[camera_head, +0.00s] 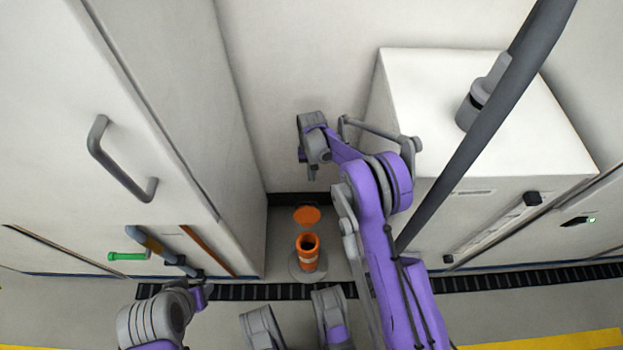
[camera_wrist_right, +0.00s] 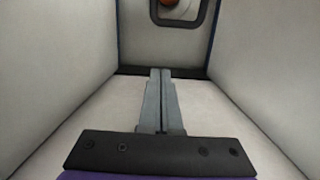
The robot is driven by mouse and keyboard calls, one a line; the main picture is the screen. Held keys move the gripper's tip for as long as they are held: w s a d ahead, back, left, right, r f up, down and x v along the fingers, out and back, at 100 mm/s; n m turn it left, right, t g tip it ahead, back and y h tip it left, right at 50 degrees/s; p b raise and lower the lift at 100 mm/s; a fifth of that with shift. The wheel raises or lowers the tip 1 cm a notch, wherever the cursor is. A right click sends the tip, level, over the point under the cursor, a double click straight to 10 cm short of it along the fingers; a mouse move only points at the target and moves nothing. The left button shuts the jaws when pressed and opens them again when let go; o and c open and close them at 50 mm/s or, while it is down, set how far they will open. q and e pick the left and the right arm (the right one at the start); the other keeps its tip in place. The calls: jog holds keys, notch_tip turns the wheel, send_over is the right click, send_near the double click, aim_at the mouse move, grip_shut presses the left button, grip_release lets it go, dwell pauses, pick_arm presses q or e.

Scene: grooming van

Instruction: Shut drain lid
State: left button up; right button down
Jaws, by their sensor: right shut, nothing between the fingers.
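The drain lid (camera_head: 307,215) is an orange disc, standing raised behind the mouth of an orange upright drain pipe (camera_head: 308,252) with a pale band. The dark opening of the pipe is uncovered. My right gripper (camera_head: 311,170) hangs above and behind the lid, apart from it. In the wrist view its two grey fingers (camera_wrist_right: 160,100) are pressed together with nothing between them. Part of my left arm shows at the lower left, but no left fingers are discernible.
A white cabinet (camera_head: 190,90) with a grey handle (camera_head: 115,160) stands left of the pipe. A white box unit (camera_head: 460,100) stands right. The pipe is in the narrow gap between them, near the back wall. A green handle (camera_head: 127,257) juts out at the lower left.

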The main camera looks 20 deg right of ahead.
aim_at(307, 211)
notch_tip(307, 211, down, 8)
jog(key=s+b, duration=0.1)
jog(key=b, duration=0.1)
pick_arm(q)
jog(key=shift+s+b+x, duration=0.25)
jog(key=shift+b+x, duration=0.1)
jog(key=shift+x, duration=0.8)
pick_arm(e)
jog(key=s+r, duration=0.1)
jog(key=s+a+r, duration=0.1)
jog(key=s, duration=0.1)
jog(key=shift+s+a+r, duration=0.15)
jog(key=shift+s, duration=0.1)
pick_arm(q)
jog(key=shift+f, duration=0.1)
pick_arm(e)
jog(key=shift+a, duration=0.1)
pick_arm(q)
jog(key=shift+s+d, duration=0.15)
jog(key=shift+d, duration=0.45)
pick_arm(e)
jog(key=shift+s+r+t, duration=0.25)
jog(key=shift+r+t, duration=0.05)
jog(key=shift+t, duration=0.1)
pick_arm(q)
jog(key=shift+d+p, duration=0.1)
jog(key=shift+p, duration=0.2)
pick_arm(e)
jog(key=shift+r, duration=0.1)
